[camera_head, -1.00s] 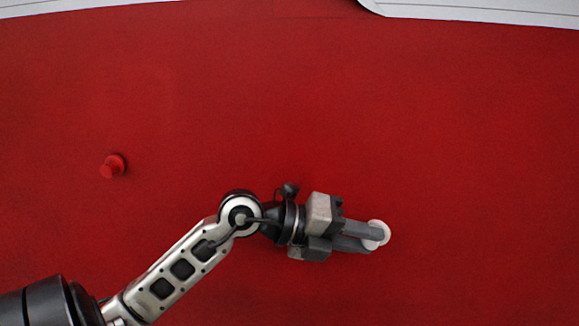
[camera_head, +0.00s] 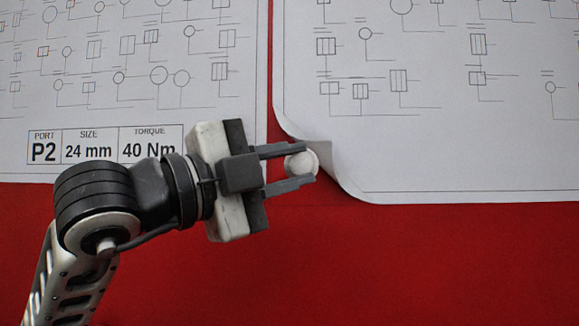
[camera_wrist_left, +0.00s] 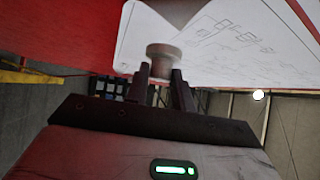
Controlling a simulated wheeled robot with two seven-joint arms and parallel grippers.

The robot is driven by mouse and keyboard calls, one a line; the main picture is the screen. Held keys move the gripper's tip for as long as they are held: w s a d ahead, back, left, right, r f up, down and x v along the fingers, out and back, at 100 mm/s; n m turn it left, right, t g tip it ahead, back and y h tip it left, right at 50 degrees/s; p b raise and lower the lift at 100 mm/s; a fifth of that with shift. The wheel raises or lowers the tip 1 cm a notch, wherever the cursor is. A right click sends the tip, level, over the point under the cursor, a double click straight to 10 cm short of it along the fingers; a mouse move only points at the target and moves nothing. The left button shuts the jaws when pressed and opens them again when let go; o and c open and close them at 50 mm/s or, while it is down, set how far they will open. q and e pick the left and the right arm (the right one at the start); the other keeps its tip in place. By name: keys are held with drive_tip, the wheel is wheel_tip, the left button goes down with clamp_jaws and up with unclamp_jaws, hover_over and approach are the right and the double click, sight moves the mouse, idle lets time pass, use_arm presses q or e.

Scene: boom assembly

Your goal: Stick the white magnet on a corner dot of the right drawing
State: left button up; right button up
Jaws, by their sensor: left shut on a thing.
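The white magnet (camera_head: 301,163) is round and sits between the fingertips of my left gripper (camera_head: 292,168), which is shut on it. In the left wrist view the magnet (camera_wrist_left: 163,54) shows between the two dark fingers (camera_wrist_left: 160,80). The right drawing (camera_head: 440,160) is a white sheet on the red board; its lower-left corner curls away from the board, close to the right of the magnet. I cannot tell whether the magnet touches the sheet. The corner dot is not visible. My right gripper is out of view.
The left drawing (camera_head: 100,110) hangs flat on the left, with a printed P2, 24 mm, 40 Nm label; my left gripper overlaps its lower-right corner. A strip of red board (camera_head: 262,200) separates the sheets. The red area below is clear.

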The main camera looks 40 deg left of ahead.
use_arm(q)
drive_tip(key=shift+w+a+f, duration=0.15)
drive_tip(key=shift+w+a, duration=0.7)
drive_tip(key=shift+w, duration=0.15)
drive_tip(key=shift+w+a, duration=0.8)
drive_tip(key=shift+w, duration=0.15)
drive_tip(key=shift+w+a, duration=0.95)
drive_tip(key=shift+w, duration=0.15)
drive_tip(key=shift+w+a, duration=0.9)
drive_tip(key=shift+w, duration=0.2)
drive_tip(key=shift+p, duration=0.3)
drive_tip(key=o, duration=1)
drive_tip(key=shift+o, duration=0.2)
